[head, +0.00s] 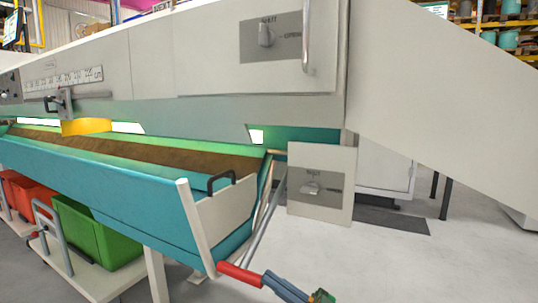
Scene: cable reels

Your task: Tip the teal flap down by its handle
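The teal flap (105,188) is a long teal panel along the front of the machine, tilted outward, with a brown strip behind its upper edge. A white lever bar (198,228) runs down its right end to a red handle grip (240,274). My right gripper (268,280) reaches in from the bottom right, with blue-grey fingers at the right end of the red grip. Its body is mostly cut off by the picture edge, and I cannot tell whether the fingers close around the grip. My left gripper is not in view.
A small black handle (221,181) sits on a pale end plate. Green (98,228) and red (34,199) bins stand under the flap. The floor at lower right is clear.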

